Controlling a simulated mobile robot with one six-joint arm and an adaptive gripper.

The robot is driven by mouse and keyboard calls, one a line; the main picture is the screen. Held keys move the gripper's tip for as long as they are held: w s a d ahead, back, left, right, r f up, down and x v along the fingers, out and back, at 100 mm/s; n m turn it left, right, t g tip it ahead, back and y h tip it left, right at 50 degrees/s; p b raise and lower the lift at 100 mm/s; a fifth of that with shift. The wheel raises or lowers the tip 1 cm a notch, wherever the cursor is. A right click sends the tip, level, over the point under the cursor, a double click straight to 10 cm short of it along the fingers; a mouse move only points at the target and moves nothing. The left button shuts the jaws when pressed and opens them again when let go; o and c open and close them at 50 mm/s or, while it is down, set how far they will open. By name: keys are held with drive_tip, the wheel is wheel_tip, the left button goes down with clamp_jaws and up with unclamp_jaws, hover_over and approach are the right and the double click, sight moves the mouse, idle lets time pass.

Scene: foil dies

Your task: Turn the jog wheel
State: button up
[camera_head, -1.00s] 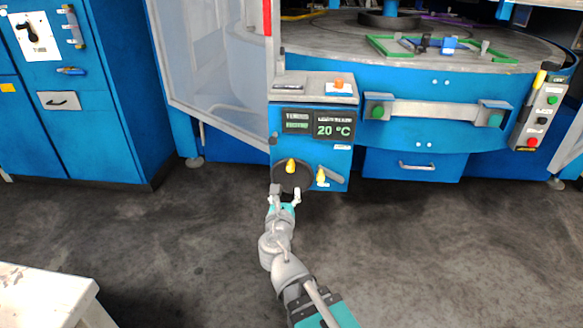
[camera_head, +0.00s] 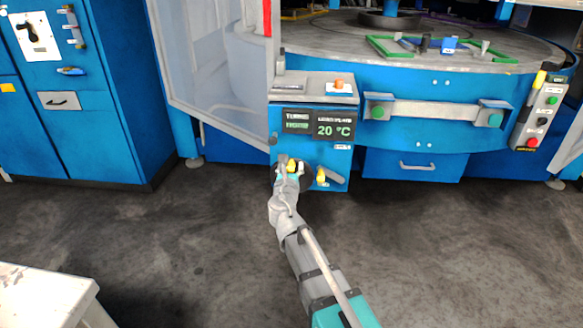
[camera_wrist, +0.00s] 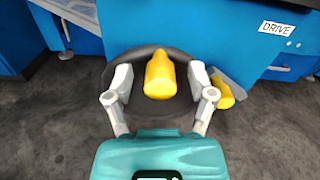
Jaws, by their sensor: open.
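The jog wheel (camera_wrist: 150,119) is a dark round disc on the front of the blue control box, with a yellow handle (camera_wrist: 160,75) standing out from it. In the head view the wheel (camera_head: 307,183) is mostly hidden behind my gripper (camera_head: 289,164). In the wrist view my gripper (camera_wrist: 161,84) is open, with one finger on each side of the yellow handle. Gaps show between the handle and both fingers.
A second yellow knob (camera_wrist: 224,93) with a grey lever sits right of the wheel, near the right finger. The display (camera_head: 334,125) reads 20 °C above. A glass door (camera_head: 215,70) stands left. A pale table corner (camera_head: 45,295) is at lower left; the floor between is clear.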

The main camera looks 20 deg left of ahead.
drive_tip(key=shift+w, duration=0.3)
clamp_jaws()
idle(0.3)
